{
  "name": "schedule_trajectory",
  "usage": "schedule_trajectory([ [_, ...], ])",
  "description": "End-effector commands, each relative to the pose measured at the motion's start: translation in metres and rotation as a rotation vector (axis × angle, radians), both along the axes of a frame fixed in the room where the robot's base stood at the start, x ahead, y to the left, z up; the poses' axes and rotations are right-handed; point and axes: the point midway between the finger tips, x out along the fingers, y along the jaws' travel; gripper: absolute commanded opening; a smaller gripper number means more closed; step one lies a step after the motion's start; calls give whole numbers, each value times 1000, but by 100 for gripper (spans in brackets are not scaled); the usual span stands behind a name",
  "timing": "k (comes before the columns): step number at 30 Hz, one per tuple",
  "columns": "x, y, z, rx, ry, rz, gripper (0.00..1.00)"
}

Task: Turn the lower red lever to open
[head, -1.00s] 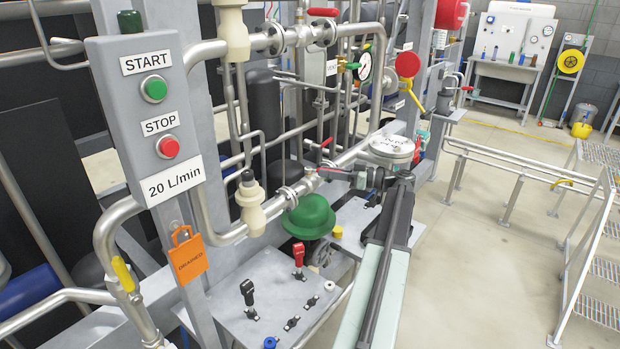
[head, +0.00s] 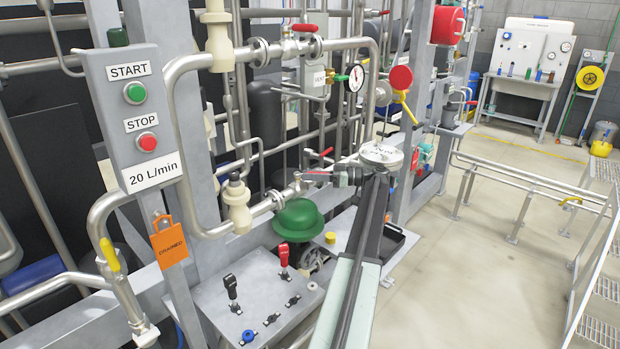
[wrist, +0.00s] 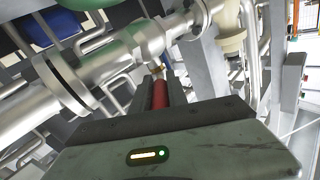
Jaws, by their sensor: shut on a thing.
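The lower red lever (head: 317,173) sits on a ball valve (head: 298,184) in the lower steel pipe, above the green dome. Its handle points right from the valve, roughly along the pipe. My gripper (head: 337,176) is shut on the handle's outer end, which its jaws hide. In the wrist view the red handle (wrist: 160,94) runs from the dark jaws (wrist: 158,108) up to the valve stem. The valve body (wrist: 148,35) and flanged pipe lie just beyond.
Another small red lever (head: 326,153) is close behind. An upper red lever (head: 305,28) is on the top pipe. The green dome (head: 299,220) and a grey panel with several small levers (head: 262,305) lie below. Open floor (head: 470,270) is at right.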

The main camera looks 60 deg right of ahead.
Motion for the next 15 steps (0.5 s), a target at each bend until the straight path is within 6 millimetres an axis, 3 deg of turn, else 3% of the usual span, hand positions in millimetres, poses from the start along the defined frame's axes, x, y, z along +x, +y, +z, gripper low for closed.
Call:
schedule_trajectory([
  [1, -7, -2, 0, 0, 1, -6, 0],
  [2, -9, -3, 0, 0, 1, -8, 25],
  [3, -10, -4, 0, 0, 0, -11, 36],
  [4, -11, -5, 0, 0, 0, -12, 41],
  [15, -15, -7, 0, 0, 0, -17, 41],
])
